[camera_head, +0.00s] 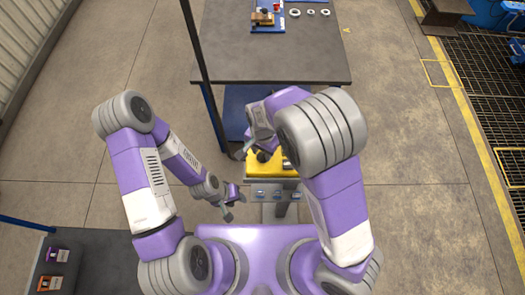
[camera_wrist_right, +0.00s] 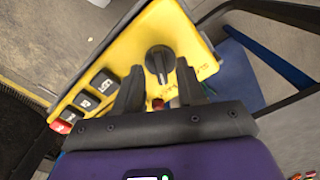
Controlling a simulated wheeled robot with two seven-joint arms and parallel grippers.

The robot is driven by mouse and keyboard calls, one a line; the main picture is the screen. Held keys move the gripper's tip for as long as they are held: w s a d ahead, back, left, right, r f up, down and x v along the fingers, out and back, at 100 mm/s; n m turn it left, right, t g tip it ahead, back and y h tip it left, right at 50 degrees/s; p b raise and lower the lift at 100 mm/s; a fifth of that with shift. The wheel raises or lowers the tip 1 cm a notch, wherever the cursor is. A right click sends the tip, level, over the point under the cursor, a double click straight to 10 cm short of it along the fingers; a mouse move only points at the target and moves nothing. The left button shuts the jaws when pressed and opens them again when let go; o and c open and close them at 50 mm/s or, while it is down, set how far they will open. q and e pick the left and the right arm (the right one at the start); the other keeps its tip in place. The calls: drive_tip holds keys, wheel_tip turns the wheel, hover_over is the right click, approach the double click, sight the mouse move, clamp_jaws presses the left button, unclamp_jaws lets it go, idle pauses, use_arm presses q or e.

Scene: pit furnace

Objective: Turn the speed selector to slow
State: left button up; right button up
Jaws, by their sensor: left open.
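A yellow control panel (camera_head: 262,171) stands in front of me in the head view, partly hidden by my right arm. The right wrist view shows the panel (camera_wrist_right: 190,35) close up, with a black rotary knob (camera_wrist_right: 158,60) as the selector. Handwritten marks beside the knob are too small to read. My right gripper (camera_wrist_right: 160,78) is open; its two fingers are apart, with the knob just beyond and between their tips. I cannot tell whether they touch it. My left gripper (camera_head: 231,202) is open and empty, left of the panel's pedestal.
Several dark push buttons (camera_wrist_right: 96,92) and a red button (camera_wrist_right: 62,125) line the panel's left side. A grey-topped table (camera_head: 275,55) stands behind, with a blue tray (camera_head: 266,22) and metal rings. A dark bench (camera_head: 95,260) is at lower left. Open floor lies left.

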drive_tip(key=shift+f, duration=0.65)
drive_tip(key=shift+w, duration=0.1)
clamp_jaws()
drive_tip(key=shift+n, duration=0.4)
drive_tip(key=n, duration=0.4)
drive_tip(key=shift+n, duration=0.4)
drive_tip(key=n+b, duration=0.1)
drive_tip(key=n, duration=0.5)
drive_tip(key=shift+n, duration=0.3)
